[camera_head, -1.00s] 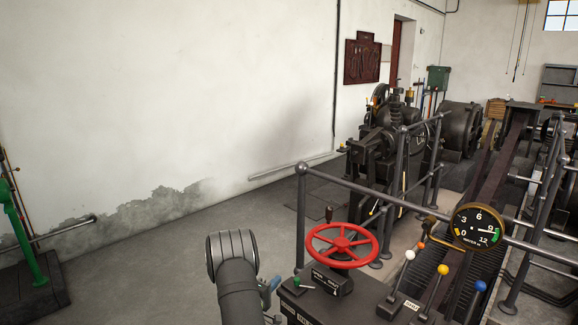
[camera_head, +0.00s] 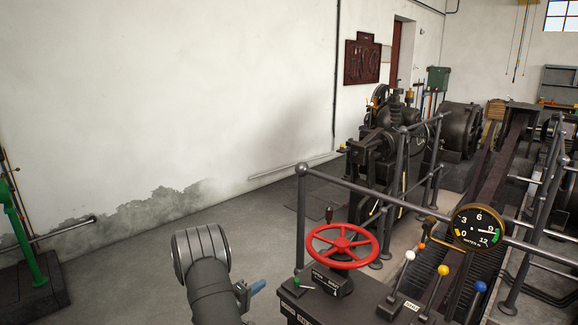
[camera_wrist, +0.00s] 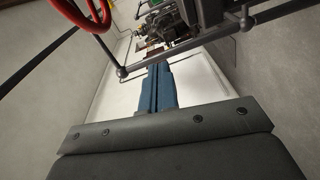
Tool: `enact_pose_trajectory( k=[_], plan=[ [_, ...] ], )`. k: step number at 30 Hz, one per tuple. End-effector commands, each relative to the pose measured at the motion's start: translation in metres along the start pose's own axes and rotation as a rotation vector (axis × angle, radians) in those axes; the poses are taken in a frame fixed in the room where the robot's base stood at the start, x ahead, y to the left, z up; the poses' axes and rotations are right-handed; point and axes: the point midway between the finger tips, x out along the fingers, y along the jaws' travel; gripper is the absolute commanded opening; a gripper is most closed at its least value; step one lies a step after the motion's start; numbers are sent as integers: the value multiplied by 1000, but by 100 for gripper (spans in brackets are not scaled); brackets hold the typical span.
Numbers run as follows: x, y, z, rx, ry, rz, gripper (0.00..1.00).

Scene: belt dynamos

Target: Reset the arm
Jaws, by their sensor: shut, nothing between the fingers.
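The stand carries a white-knobbed lever (camera_head: 409,256), a yellow-knobbed lever (camera_head: 443,270) and a blue-knobbed one (camera_head: 480,286). A round gauge (camera_head: 479,227) and a grey railing (camera_head: 400,208) are behind. The floor (camera_head: 130,270) to the left is open.

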Motion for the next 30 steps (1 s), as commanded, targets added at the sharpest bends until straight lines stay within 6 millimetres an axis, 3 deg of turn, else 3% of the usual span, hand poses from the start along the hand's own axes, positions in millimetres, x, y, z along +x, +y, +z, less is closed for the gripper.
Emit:
enact_pose_trajectory(
  k=[12,30],
  plan=[
    [27,47,22,225,-274,-85,0],
    [37,101,37,584,-601,-265,0]
  ],
)
